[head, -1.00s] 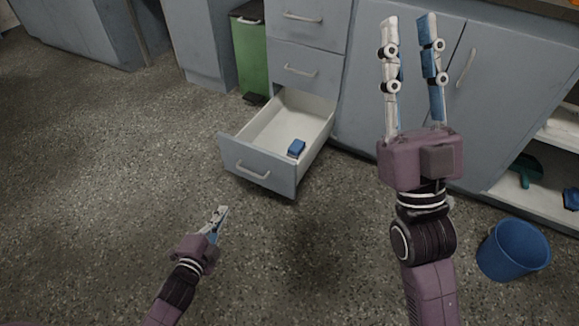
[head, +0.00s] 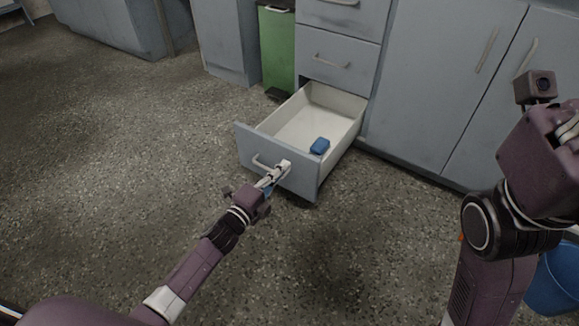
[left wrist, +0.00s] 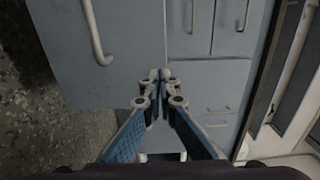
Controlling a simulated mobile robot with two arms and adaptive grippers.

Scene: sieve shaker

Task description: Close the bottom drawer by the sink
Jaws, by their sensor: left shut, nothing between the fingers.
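The bottom drawer (head: 304,181) is pulled well out of the grey cabinet in the head view. It has a pale inside, a grey front and a bar handle, and a small blue block (head: 320,146) lies in it. My left gripper (head: 284,167) is shut and empty, its fingertips at the drawer front just right of the handle; I cannot tell whether they touch. In the left wrist view its fingertips (left wrist: 160,75) meet in front of grey panels. My right gripper (head: 569,128) is at the right edge, partly cut off, so its fingers do not show clearly.
Two shut drawers, one of them this middle drawer (head: 338,60), sit above the open one. A green bin (head: 277,50) stands left of the stack, and cabinet doors (head: 440,80) are on the right. A blue bucket (head: 553,282) is at lower right. The speckled floor at left is clear.

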